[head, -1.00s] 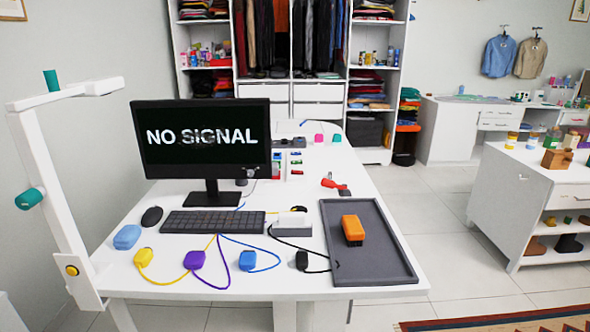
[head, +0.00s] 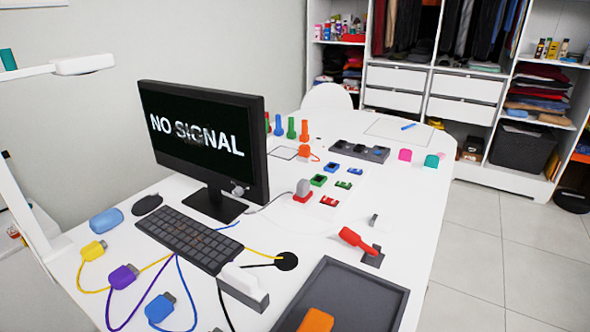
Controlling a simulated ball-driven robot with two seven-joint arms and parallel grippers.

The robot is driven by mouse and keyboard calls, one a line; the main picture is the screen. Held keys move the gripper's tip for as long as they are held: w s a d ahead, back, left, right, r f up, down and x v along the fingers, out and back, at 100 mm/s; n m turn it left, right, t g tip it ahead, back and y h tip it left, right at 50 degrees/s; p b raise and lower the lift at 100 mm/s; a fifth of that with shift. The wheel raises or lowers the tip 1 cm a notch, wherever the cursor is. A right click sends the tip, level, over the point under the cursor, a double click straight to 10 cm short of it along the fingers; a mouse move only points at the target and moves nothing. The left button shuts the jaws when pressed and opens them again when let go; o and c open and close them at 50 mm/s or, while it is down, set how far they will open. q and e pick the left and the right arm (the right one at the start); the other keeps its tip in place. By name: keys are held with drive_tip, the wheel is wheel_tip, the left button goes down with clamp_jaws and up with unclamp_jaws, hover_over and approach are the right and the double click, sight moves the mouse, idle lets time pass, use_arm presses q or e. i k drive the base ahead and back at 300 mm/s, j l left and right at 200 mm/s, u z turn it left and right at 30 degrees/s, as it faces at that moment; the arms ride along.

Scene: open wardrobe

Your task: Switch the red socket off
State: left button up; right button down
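The red socket (head: 303,196) lies on the white table to the right of the monitor's foot. A grey plug (head: 303,186) stands upright in it, with a grey cable running toward the monitor. A small red rocker switch (head: 329,201) sits just right of the red socket; its on or off position is too small to tell. A green socket (head: 319,180) with a green switch (head: 342,185) and a blue socket (head: 332,167) with a blue switch (head: 355,171) lie in rows behind. Neither of my grippers is in view.
The monitor (head: 205,140) stands left of the sockets and reads NO SIGNAL. A red-handled lever (head: 358,241) and a dark tray (head: 375,295) are in front to the right. Yellow, purple and blue plugs with cables lie front left. The table right of the switches is mostly clear.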

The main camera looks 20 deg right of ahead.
sight(331, 202)
drive_tip(key=l+u, duration=0.25)
drive_tip(key=l, duration=0.2)
drive_tip(key=k+l+u, duration=0.1)
drive_tip(key=l+u, duration=0.15)
drive_tip(key=l, duration=0.25)
drive_tip(key=k+l+u, duration=0.1)
drive_tip(key=l+u, duration=0.15)
drive_tip(key=l, duration=0.2)
drive_tip(key=k+l+u, duration=0.1)
drive_tip(key=l+u, duration=0.15)
drive_tip(key=l, duration=0.2)
drive_tip(key=k+l+u, duration=0.25)
drive_tip(key=l, duration=0.15)
drive_tip(key=i, duration=0.05)
